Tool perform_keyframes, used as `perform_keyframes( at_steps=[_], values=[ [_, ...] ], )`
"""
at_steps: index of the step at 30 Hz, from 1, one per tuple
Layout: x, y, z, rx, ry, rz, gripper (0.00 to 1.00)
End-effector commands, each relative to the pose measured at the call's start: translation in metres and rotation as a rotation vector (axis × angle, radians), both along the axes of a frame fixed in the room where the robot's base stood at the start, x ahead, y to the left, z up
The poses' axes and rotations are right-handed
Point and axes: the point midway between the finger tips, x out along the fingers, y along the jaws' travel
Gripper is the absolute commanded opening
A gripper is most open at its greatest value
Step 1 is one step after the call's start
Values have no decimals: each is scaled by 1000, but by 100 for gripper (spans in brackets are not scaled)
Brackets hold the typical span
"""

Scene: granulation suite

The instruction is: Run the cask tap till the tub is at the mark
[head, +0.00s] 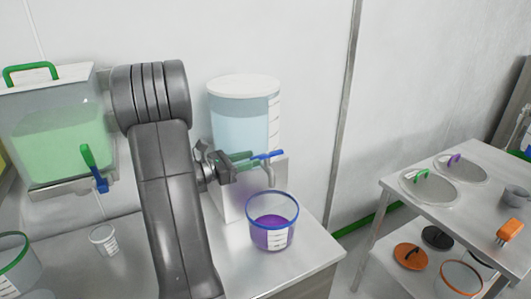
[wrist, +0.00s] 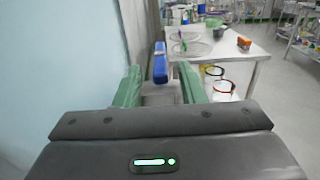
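The cask (head: 240,118) has a white lid and pale blue liquid, and stands on a white stand. Its tap (head: 268,172) has a blue handle (head: 270,154) lying nearly level, pointing right. The clear tub (head: 286,209) with a blue rim stands below the spout, with purple liquid about halfway up. It bears a white scale label; the exact mark is too small to read. I see no clear stream from the spout. My gripper (head: 238,160) is at the tap. In the wrist view, its green fingers (wrist: 159,88) are apart, with the blue handle (wrist: 160,64) between and beyond them, gaps on both sides.
A green-rimmed tub (head: 14,262) is at the left edge. A metal table (head: 462,205) with round lids stands to the right, past a floor gap.

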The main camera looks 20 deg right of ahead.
Motion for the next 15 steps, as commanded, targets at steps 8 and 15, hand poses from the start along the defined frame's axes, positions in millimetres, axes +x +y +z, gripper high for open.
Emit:
perform_keyframes(
  at_steps=[8, 15],
  values=[
    [5, -44, 1, 1, 1, -3, 36],
    [8, -59, 0, 1, 0, 0, 36]
  ],
)
